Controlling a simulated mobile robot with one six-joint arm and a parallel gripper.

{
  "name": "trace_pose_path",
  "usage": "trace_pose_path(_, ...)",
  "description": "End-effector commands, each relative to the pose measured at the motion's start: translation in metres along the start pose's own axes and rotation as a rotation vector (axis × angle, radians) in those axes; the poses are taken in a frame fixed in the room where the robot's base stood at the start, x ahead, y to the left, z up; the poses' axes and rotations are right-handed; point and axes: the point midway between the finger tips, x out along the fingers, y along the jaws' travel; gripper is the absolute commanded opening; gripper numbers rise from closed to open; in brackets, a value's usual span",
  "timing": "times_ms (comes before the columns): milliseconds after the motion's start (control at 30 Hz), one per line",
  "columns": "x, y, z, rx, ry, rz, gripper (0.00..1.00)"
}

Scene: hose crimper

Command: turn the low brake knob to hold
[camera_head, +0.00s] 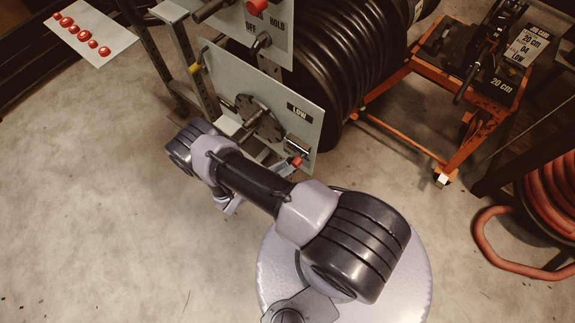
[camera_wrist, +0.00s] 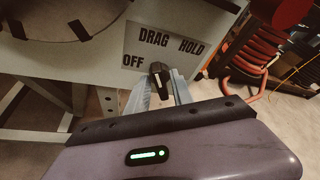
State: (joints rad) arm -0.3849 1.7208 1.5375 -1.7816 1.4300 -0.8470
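The brake knob (camera_wrist: 158,72) is small and black with a pale mark, on a grey panel in the wrist view. The label (camera_wrist: 165,45) behind it reads OFF, DRAG and HOLD. My gripper (camera_wrist: 161,88) has its two grey fingers apart, one on each side of the knob. I cannot tell whether they touch it. The knob's exact pointing is hard to read. In the head view the low panel (camera_head: 302,128) carries a LOW sign and a dark disc (camera_head: 258,118). My arm crosses in front of its lower part and hides the knob there.
An upper panel (camera_head: 262,18) carries a similar knob (camera_head: 261,43). A large black hose reel (camera_head: 345,55) stands behind. An orange cart (camera_head: 440,95) and a red hose coil (camera_head: 550,205) are at the right. A plate with red buttons (camera_head: 88,38) is at upper left. The floor at left is clear.

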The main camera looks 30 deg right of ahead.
Motion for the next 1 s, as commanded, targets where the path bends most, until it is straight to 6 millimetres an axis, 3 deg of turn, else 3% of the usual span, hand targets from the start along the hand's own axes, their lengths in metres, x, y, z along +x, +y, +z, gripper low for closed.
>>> trace_pose_path(33,-0.0001,0.0001,0.0,0.0,0.0,0.0,0.14)
trace_pose_path(100,-0.0002,0.0001,0.0,0.0,0.0,0.0,0.0)
trace_pose_path(567,-0.0009,-0.0024,0.0012,0.082,0.001,0.035,0.0)
trace_pose_path(1000,-0.0007,-0.0076,0.0007,0.435,0.0,0.182,0.0)
